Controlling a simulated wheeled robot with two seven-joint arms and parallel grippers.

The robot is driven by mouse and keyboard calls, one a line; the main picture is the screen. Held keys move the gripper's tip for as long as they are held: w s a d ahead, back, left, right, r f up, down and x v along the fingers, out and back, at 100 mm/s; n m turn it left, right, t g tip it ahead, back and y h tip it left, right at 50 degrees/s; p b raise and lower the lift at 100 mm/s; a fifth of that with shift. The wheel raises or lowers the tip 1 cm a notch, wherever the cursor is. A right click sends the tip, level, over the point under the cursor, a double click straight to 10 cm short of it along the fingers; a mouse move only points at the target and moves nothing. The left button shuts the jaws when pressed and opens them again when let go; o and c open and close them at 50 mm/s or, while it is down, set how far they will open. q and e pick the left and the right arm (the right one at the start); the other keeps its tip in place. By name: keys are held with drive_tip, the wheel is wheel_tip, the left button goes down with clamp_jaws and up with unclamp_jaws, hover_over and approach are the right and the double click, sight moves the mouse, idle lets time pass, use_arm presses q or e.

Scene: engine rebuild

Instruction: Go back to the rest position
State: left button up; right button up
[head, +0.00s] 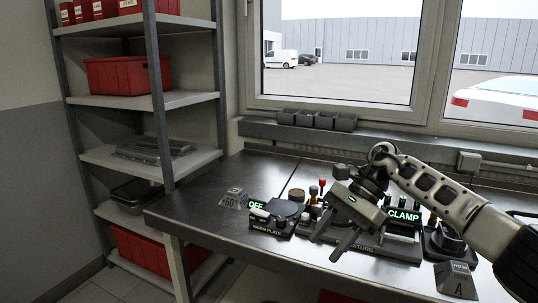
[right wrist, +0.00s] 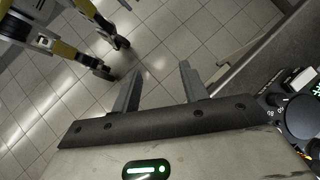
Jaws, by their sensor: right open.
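My right gripper (head: 328,246) is over the front part of the dark workbench (head: 185,213), in front of the fixture (head: 395,245) with the green CLAMP display. Its two fingers are apart with nothing between them. In the right wrist view the open fingers (right wrist: 160,88) point out over the tiled floor, past the bench edge. My left gripper does not show in the head view.
The warm plate (head: 284,209) with an OFF display stands left of my right gripper. A grey +60° block (head: 234,198) and an A block (head: 456,280) sit on the bench. A shelf (head: 125,101) with red bins stands at left. The bench's left end is clear.

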drive_tip(key=s+a+f+m+t+y, duration=0.2)
drive_tip(key=s+a+f+m+y, duration=0.1)
drive_tip(key=a+m+y, duration=0.4)
drive_tip(key=s+a+f+m+t+y, duration=0.2)
drive_tip(key=s+a+f+m+y, duration=0.25)
drive_tip(key=a+m, duration=0.4)
drive_tip(key=s+d+f+m+t+h, duration=0.2)
drive_tip(key=d+f+m+t+h, duration=0.4)
drive_tip(key=m, duration=1)
drive_tip(key=s+d+f+m+t+h, duration=0.3)
drive_tip(key=d+f+m+t+h, duration=0.45)
drive_tip(key=m, duration=0.85)
drive_tip(key=s+d+f+m+g+h, duration=0.1)
drive_tip(key=s+d+f+m+g, duration=0.1)
drive_tip(key=s+f+m, duration=0.2)
drive_tip(key=s+d+f+m+g+h, duration=0.1)
drive_tip(key=s+d+f+m+g, duration=0.1)
drive_tip(key=s+m, duration=0.5)
wheel_tip(320, 180, down, 2)
drive_tip(key=shift+s+d+f+h, duration=0.2)
drive_tip(key=shift+s+d+h, duration=0.2)
drive_tip(key=shift+s+d, duration=0.65)
